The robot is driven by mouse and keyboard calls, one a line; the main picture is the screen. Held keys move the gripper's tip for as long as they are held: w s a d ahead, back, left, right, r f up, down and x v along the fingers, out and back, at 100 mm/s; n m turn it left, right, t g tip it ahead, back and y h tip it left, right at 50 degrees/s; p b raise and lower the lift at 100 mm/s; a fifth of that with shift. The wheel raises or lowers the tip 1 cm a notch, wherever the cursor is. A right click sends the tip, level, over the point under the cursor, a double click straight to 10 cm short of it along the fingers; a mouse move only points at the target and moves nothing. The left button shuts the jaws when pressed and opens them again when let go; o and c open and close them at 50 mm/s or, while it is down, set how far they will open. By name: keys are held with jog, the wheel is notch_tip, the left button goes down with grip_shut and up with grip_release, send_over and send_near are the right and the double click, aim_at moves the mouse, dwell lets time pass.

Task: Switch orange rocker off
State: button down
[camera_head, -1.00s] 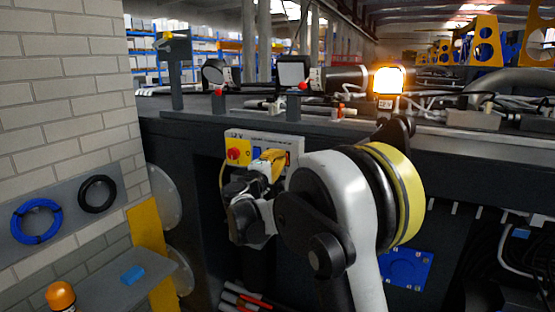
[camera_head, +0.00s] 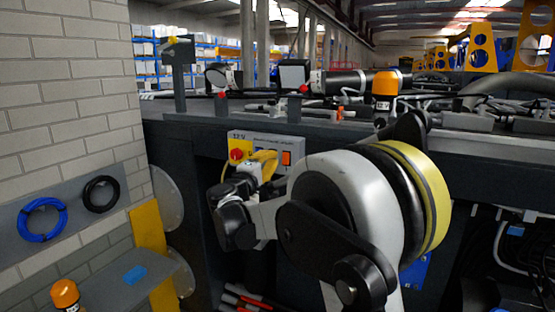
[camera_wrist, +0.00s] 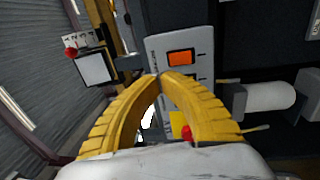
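The orange rocker (camera_head: 286,158) sits at the right of a grey control panel (camera_head: 290,143). It also shows, uncovered, in the wrist view (camera_wrist: 181,58), just beyond my fingertips. My gripper (camera_head: 275,157) has yellow fingers in front of the panel, left of the rocker in the head view. In the wrist view my gripper (camera_wrist: 159,76) has its fingertips together with nothing between them. The tips look close to the panel; I cannot tell whether they touch it. The rocker's tilt is too small to read. The panel's middle is hidden behind my fingers in the head view.
A red knob (camera_head: 236,154) on a yellow plate is at the panel's left. An amber beacon (camera_head: 385,84) on the chassis top is unlit. A brick wall (camera_head: 65,75) and a grey shelf (camera_head: 125,285) stand at the left.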

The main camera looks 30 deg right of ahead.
jog(key=v, duration=0.4)
jog(key=r+v, duration=0.1)
jog(key=shift+s+a, duration=0.3)
jog(key=shift+a, duration=0.05)
jog(key=shift+a, duration=0.1)
jog(key=s+d+f+m+g+y+b, duration=0.1)
jog(key=s+f+m+g+y+b, duration=0.15)
jog(key=s+f+b, duration=0.6)
jog(key=s+f+m+g+y+b, duration=0.1)
jog(key=s+f+y+b, duration=0.4)
jog(key=f, duration=0.7)
jog(key=s+a+f+m+y+b, duration=0.1)
jog(key=s+a+f+y+b, duration=0.1)
jog(key=s+a+f+b, duration=0.2)
jog(key=s+a+f+m+g+y+b, duration=0.1)
jog(key=s+a+f+y+b, duration=0.2)
jog(key=s+f, duration=0.6)
jog(key=s+a+f+m+y+b, duration=0.2)
jog(key=s+a+f+b, duration=0.3)
jog(key=f, duration=0.7)
jog(key=shift+s+a+f+y, duration=0.4)
jog(key=shift+s+a, duration=0.5)
jog(key=shift+a, duration=0.15)
